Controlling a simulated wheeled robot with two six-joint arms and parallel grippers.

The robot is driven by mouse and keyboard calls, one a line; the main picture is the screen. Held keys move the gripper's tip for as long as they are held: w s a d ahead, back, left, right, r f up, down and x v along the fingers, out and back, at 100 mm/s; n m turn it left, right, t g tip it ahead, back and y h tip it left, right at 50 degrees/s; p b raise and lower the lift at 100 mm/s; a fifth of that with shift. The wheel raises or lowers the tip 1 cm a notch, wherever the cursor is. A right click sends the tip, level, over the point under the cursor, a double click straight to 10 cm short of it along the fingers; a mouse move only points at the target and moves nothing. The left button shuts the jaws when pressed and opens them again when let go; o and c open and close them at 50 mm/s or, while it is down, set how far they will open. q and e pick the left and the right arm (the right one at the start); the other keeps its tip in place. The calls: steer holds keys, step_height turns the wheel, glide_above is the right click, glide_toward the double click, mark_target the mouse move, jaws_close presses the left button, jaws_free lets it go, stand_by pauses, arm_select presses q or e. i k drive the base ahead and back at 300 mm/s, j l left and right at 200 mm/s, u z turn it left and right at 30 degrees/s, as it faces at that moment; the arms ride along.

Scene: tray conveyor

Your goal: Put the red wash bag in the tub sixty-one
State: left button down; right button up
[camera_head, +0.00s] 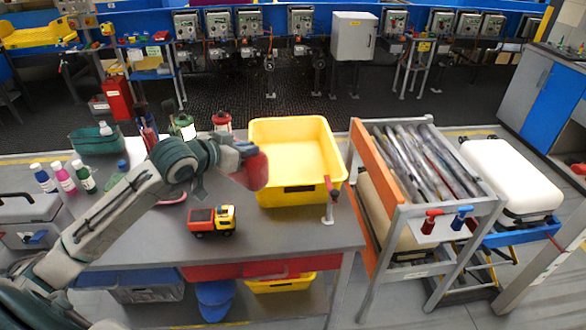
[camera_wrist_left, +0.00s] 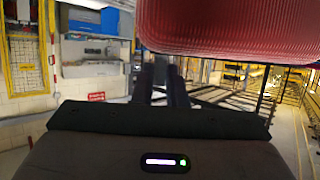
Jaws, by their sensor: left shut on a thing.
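The red wash bag (camera_head: 257,172) is held up off the table in my left gripper (camera_head: 243,153), which is shut on it. The bag is just left of the yellow tub (camera_head: 292,148), in front of its left wall in the head view. In the left wrist view the bag (camera_wrist_left: 225,28) fills the top right, above the dark fingers of my left gripper (camera_wrist_left: 164,85). The tub stands on the grey table and looks empty inside. I cannot read a number on it. My right gripper is not in view.
A toy truck (camera_head: 211,221) sits on the table below the gripper. Several bottles (camera_head: 65,178) and a green bin (camera_head: 97,141) stand at the left. A red-handled clamp (camera_head: 330,200) is at the tub's front right corner. An orange-sided rack (camera_head: 376,190) stands right of the table.

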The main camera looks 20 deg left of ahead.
mark_target(284, 165)
steer(key=i, duration=0.95)
